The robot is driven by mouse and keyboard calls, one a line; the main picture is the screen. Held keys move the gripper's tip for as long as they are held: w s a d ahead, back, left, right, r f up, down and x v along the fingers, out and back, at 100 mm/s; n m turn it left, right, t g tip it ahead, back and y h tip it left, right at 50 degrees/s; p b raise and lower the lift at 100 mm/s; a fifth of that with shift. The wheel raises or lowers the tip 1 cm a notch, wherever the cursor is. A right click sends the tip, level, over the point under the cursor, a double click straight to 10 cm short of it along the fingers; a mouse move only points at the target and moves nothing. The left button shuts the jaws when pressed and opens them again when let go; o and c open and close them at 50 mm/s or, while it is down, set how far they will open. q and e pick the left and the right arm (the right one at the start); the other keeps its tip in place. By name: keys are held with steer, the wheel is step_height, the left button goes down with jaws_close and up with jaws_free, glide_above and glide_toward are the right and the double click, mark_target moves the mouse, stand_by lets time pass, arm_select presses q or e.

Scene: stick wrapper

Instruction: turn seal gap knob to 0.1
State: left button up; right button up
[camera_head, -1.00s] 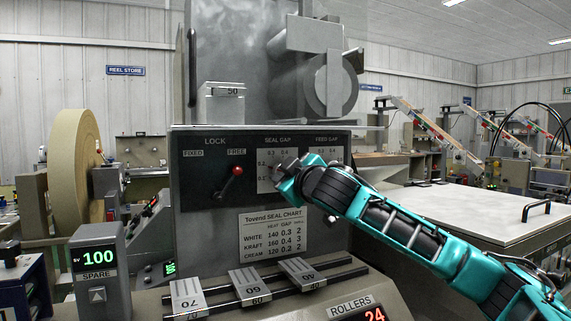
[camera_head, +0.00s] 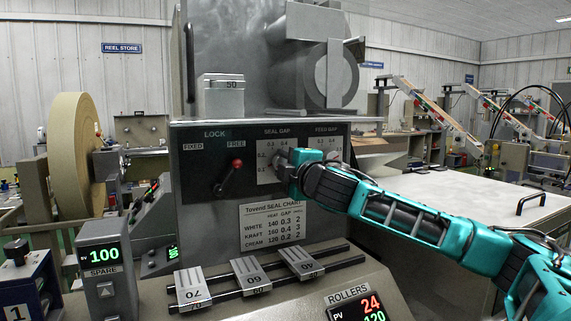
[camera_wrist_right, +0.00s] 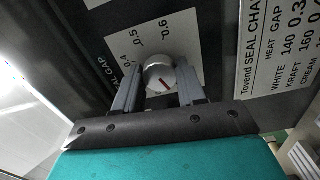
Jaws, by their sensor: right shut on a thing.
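The seal gap knob (camera_wrist_right: 160,74) is a round pale metal knob with a short red mark, seen in the right wrist view. It sits on a white dial plate (camera_wrist_right: 180,40) where 0.4, 0.5 and 0.6 show; other figures are hidden. The red mark slants down to the right in that view; I cannot tell which figure it marks. My right gripper (camera_wrist_right: 157,84) is shut on the knob, one finger on each side. In the head view my right gripper (camera_head: 285,165) covers the knob and part of the SEAL GAP dial plate (camera_head: 268,148). My left gripper is out of view.
The red-tipped lock lever (camera_head: 237,163) stands just left of the seal gap dial, tilted toward FREE. The FEED GAP dial plate (camera_head: 325,145) is close on the right, partly behind my arm. The seal chart (camera_head: 272,228) is below. Sliding blocks (camera_head: 250,275) sit on rails lower down.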

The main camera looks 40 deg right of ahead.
stand_by(0.6)
steer(key=o, duration=1.1)
steer(key=shift+c, duration=0.2)
steer(key=shift+s, duration=0.15)
steer(key=b+v, duration=0.7)
steer(key=v, duration=0.5)
steer(key=shift+s, duration=0.35)
steer(key=shift+a, duration=0.1)
